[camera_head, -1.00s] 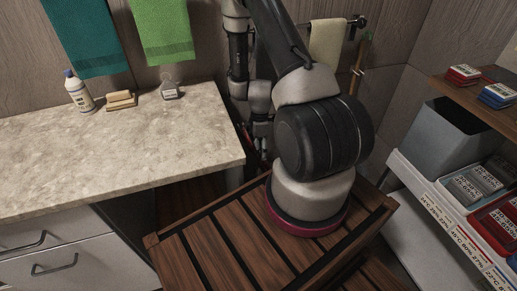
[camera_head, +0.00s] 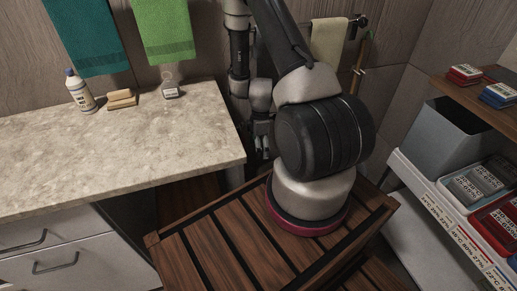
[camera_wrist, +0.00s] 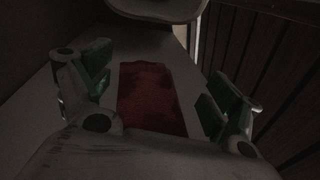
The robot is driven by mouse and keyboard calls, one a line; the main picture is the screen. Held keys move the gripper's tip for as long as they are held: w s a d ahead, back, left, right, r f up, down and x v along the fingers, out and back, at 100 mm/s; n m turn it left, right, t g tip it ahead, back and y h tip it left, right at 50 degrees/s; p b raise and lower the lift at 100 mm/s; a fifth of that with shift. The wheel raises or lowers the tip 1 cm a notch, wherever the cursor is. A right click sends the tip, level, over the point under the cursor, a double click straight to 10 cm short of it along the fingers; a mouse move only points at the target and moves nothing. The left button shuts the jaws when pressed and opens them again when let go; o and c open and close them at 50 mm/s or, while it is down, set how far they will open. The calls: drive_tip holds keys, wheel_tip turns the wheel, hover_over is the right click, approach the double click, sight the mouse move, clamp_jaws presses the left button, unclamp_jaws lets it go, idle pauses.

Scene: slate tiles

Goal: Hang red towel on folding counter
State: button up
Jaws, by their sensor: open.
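A dark red cloth, which looks like the red towel (camera_wrist: 150,98), lies on a pale surface (camera_wrist: 50,110) in the dim wrist view. My gripper (camera_wrist: 155,90) is open, with one finger to each side of the towel and apart from it. The towel does not show in the head view. There my gripper (camera_head: 262,148) points down in the gap past the right end of the counter, partly hidden by my arm. I cannot tell which surface is the folding counter; a stone-topped counter (camera_head: 120,150) stands at the left.
A teal towel (camera_head: 82,35), a green towel (camera_head: 163,30) and a cream towel (camera_head: 328,40) hang on the wall. A bottle (camera_head: 80,92), a soap dish (camera_head: 122,99) and a small jar (camera_head: 171,90) stand at the counter's back. A shelf unit (camera_head: 440,215) with a grey bin (camera_head: 446,135) is at the right.

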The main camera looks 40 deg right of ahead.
wheel_tip(320, 180, up, 12)
drive_tip(key=w+d, duration=0.1)
drive_tip(key=shift+w+d+f, duration=0.15)
drive_tip(key=shift+d+f, duration=0.1)
drive_tip(key=shift+d, duration=0.05)
drive_tip(key=s+a+r+m+t, duration=0.2)
drive_tip(key=s+r+m, duration=0.2)
drive_tip(key=r, duration=0.7)
drive_tip(key=s+a+r+m+t+h, duration=0.1)
drive_tip(key=s+r+m, duration=0.4)
drive_tip(key=r, duration=0.7)
drive_tip(key=s+a+r+m+t, duration=0.2)
drive_tip(key=s+a+r+m, duration=0.2)
drive_tip(key=s+r, duration=0.4)
wheel_tip(320, 180, up, 4)
drive_tip(key=shift+r+t+h, duration=0.25)
drive_tip(key=shift+t+h, duration=0.05)
drive_tip(key=shift+s, duration=0.1)
